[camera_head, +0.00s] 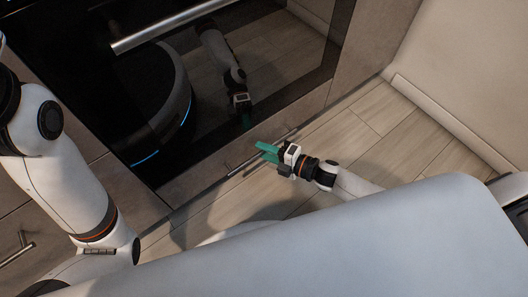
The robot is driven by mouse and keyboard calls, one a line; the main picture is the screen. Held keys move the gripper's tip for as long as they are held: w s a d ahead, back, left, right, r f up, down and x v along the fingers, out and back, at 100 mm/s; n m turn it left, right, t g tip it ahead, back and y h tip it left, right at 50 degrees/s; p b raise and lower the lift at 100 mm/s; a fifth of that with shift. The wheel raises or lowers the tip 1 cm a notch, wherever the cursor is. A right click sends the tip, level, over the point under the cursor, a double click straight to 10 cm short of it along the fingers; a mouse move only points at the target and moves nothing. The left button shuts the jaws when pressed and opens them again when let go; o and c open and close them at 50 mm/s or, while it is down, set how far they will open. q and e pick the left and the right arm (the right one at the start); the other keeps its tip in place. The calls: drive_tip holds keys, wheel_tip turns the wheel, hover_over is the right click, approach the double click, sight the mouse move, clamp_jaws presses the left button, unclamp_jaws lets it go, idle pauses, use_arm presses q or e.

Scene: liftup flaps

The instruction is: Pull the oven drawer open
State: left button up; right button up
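The oven (255,65) has a black glass door that mirrors my arm and body. The oven drawer (190,182) is the narrow grey-brown front below the glass, low near the floor. Its thin metal bar handle (246,166) runs slantwise along it. The drawer looks shut. My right gripper (266,152), with green fingers, is at the middle of this handle and covers part of it. Whether the fingers grip the bar or only sit over it cannot be told. My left arm shows at the left, but its gripper is not in view.
The thick oven door handle (170,28) crosses above the glass. Another cabinet handle (17,250) is at the lower left. A pale wall (465,75) with a baseboard stands at the right. Wooden floor (375,135) lies clear between it and my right gripper.

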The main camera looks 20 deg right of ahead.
drive_tip(key=shift+w+a, duration=0.2)
drive_tip(key=shift+w, duration=0.05)
clamp_jaws()
drive_tip(key=shift+s, duration=0.1)
